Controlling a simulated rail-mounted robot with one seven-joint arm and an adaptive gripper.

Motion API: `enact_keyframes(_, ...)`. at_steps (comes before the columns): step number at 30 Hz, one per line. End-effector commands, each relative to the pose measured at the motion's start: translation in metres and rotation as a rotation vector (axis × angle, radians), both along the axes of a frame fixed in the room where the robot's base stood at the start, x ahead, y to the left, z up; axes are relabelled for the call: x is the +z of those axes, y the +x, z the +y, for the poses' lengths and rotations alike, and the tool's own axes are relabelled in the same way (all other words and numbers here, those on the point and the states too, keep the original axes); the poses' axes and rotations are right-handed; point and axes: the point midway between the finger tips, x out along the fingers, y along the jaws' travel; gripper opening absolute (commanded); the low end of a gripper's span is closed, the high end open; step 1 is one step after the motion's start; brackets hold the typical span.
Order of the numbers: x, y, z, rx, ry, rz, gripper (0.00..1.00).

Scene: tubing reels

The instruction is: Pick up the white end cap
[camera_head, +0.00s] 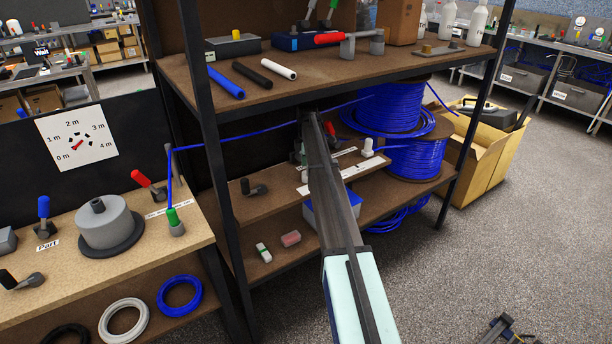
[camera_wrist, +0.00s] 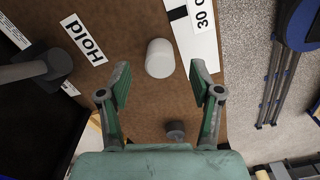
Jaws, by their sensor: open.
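The white end cap (camera_wrist: 160,58) is a short, plain white cylinder on a brown board in the wrist view. It is beside a white strip marked "30 c". My gripper (camera_wrist: 160,80) is open and empty, its green-padded fingers apart. The cap shows between and just beyond the fingertips, untouched as far as I can see. In the head view, a small white piece (camera_head: 368,147) stands on the middle shelf near the white strip's far end; I cannot tell for certain that it is the same cap. My gripper is mostly hidden behind my arm there.
A dark round knob (camera_wrist: 176,130) lies between my fingers' bases. A grey clamp (camera_wrist: 35,70) and "Hold" label (camera_wrist: 83,40) are left of the cap. Blue tubing reels (camera_head: 415,157) stand right of my arm. The upper shelf (camera_head: 330,70) and its posts enclose the space.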

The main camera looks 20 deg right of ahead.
Motion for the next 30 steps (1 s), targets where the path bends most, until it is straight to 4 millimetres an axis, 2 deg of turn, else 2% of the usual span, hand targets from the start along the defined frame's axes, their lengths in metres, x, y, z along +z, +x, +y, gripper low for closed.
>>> enact_keyframes(6,-0.029,-0.001,0.001,-0.001,0.001,0.003,0.64)
enact_keyframes(9,-0.037,0.0,0.001,-0.001,0.0,0.002,0.64)
enact_keyframes(16,-0.039,0.0,0.001,-0.001,0.0,0.001,0.64)
enact_keyframes(20,-0.039,0.0,0.001,-0.001,0.0,0.001,0.18)
enact_keyframes(21,-0.039,0.0,0.001,-0.001,0.0,0.001,0.12)
enact_keyframes(30,-0.039,0.0,0.001,-0.001,0.0,0.001,0.12)
